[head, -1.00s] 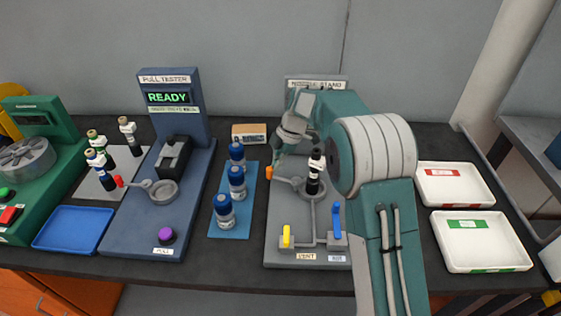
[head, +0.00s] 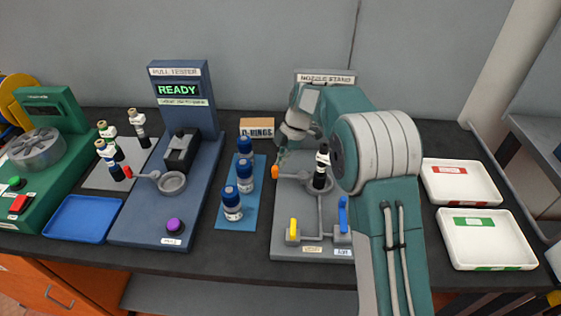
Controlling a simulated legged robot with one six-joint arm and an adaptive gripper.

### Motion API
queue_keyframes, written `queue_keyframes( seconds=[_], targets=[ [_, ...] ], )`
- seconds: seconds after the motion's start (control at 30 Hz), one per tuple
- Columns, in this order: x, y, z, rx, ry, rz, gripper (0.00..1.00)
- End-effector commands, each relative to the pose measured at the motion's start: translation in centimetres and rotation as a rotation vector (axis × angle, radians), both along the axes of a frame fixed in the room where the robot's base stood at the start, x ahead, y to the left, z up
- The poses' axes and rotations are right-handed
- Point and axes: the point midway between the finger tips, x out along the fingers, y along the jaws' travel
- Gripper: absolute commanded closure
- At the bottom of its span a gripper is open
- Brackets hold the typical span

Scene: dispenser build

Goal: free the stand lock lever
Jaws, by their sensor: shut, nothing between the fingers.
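The nozzle stand (head: 283,217) is a grey station right of centre. Its lock lever (head: 275,172) has an orange tip and points left from the ring around a black bottle (head: 320,180) with a white nozzle. The bottle is upright. My gripper (head: 282,158) is shut and empty, just behind the orange tip. I cannot tell whether it touches the lever. My arm hides the right side of the stand.
A yellow lever (head: 293,231) and a blue lever (head: 343,214) stand at the stand's front. Blue-capped bottles (head: 232,204) on a blue mat are to the left, near the pull tester (head: 130,232). White trays (head: 455,262) lie right.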

Motion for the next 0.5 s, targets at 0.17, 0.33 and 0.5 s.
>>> queue_keyframes(
  seconds=[0.17, 0.33, 0.5],
  targets=[
    [0.0, 0.0, 0.4, 0.0, -0.001, 0.0, 1.0],
    [0.1, 0.1, 3.1, 0.001, -0.004, -0.001, 1.0],
    [0.1, 0.1, 6.5, 0.0, -0.004, 0.0, 1.0]
  ],
)
